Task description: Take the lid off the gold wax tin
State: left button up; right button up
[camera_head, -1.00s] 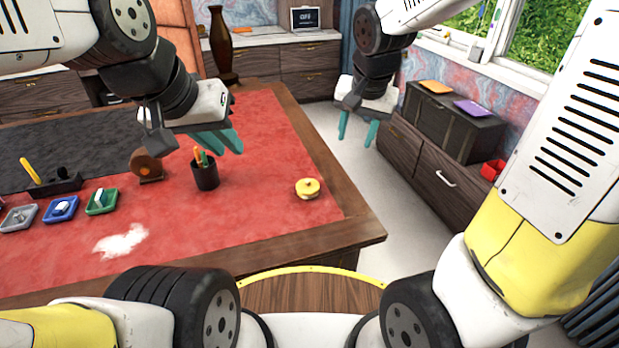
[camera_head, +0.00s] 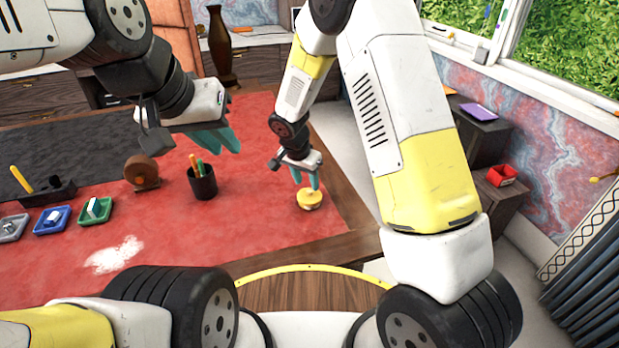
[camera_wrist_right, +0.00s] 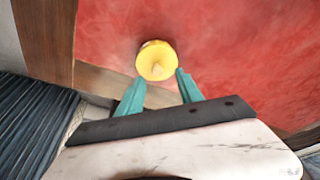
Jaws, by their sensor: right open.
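The gold wax tin (camera_head: 309,204) sits on the red desk top near its right edge, with its yellow lid (camera_wrist_right: 157,60) and small knob on top in the right wrist view. My right gripper (camera_head: 306,182) is just above the tin in the head view, pointing down. In the right wrist view its teal fingers (camera_wrist_right: 160,90) are apart with nothing between them, and the tin lies just beyond their tips. My left gripper (camera_head: 222,140) hangs above the desk further left, with its teal fingers close together in the view; their gap is unclear.
A black pen cup (camera_head: 202,184) stands left of the tin. A brown tape dispenser (camera_head: 142,173), small green tray (camera_head: 95,210), blue tray (camera_head: 52,219) and white powder patch (camera_head: 114,255) lie further left. The red desk top (camera_head: 260,225) around the tin is clear.

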aim_at(310, 190)
jog(key=x, duration=0.3)
jog(key=shift+d+f, duration=0.15)
jog(key=shift+f, duration=0.2)
jog(key=shift+s, duration=0.1)
grip_shut()
jog(key=shift+r, duration=0.1)
